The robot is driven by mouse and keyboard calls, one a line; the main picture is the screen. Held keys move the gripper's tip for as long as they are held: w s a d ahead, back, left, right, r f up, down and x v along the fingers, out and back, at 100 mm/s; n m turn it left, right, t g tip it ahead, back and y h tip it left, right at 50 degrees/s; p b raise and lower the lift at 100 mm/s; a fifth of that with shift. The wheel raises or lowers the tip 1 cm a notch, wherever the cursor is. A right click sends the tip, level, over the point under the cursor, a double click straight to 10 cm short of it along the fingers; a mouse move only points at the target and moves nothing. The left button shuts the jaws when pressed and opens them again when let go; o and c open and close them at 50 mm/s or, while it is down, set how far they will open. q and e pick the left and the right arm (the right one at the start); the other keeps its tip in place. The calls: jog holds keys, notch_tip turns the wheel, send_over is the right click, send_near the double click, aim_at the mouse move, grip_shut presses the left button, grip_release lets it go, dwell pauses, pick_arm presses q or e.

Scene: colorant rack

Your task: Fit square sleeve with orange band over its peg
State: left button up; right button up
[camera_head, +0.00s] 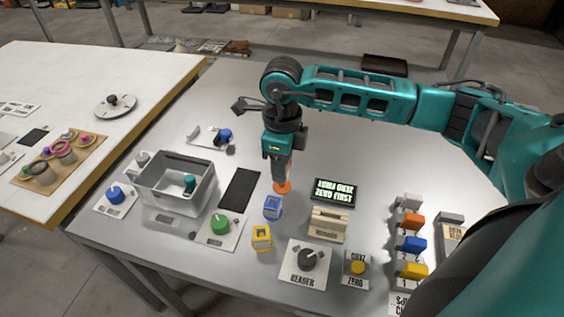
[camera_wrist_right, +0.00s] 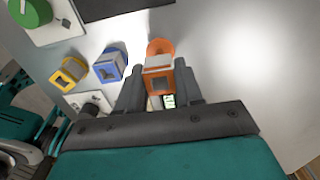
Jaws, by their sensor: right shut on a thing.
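My right gripper (camera_head: 279,170) points down over the middle of the grey table. In the wrist view its two fingers (camera_wrist_right: 160,95) are shut on the square sleeve with the orange band (camera_wrist_right: 157,82), which has a square opening. In the head view the sleeve is mostly hidden by the fingers. My left gripper is out of view.
A blue-banded sleeve (camera_head: 272,206) and a yellow-banded sleeve (camera_head: 261,237) stand close by. A black mat (camera_head: 239,189), a grey bin (camera_head: 150,190), a sign (camera_head: 334,190), a beige holder (camera_head: 328,224) and a reader dial (camera_head: 307,260) surround them. The table's back right is clear.

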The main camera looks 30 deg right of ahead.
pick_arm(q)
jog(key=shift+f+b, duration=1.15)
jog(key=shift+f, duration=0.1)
pick_arm(e)
jog(key=shift+f, duration=1.4)
pick_arm(q)
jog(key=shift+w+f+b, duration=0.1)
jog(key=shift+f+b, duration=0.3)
jog(key=shift+b, duration=0.05)
pick_arm(e)
jog(key=shift+f, duration=0.5)
jog(key=o, duration=1.1)
jog(key=shift+r, duration=0.4)
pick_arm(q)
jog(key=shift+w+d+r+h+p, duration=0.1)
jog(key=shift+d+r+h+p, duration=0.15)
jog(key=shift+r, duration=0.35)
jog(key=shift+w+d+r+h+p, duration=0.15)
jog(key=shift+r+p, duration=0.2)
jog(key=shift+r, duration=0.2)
pick_arm(e)
notch_tip(320, 180, up, 12)
jog(key=shift+r, duration=0.1)
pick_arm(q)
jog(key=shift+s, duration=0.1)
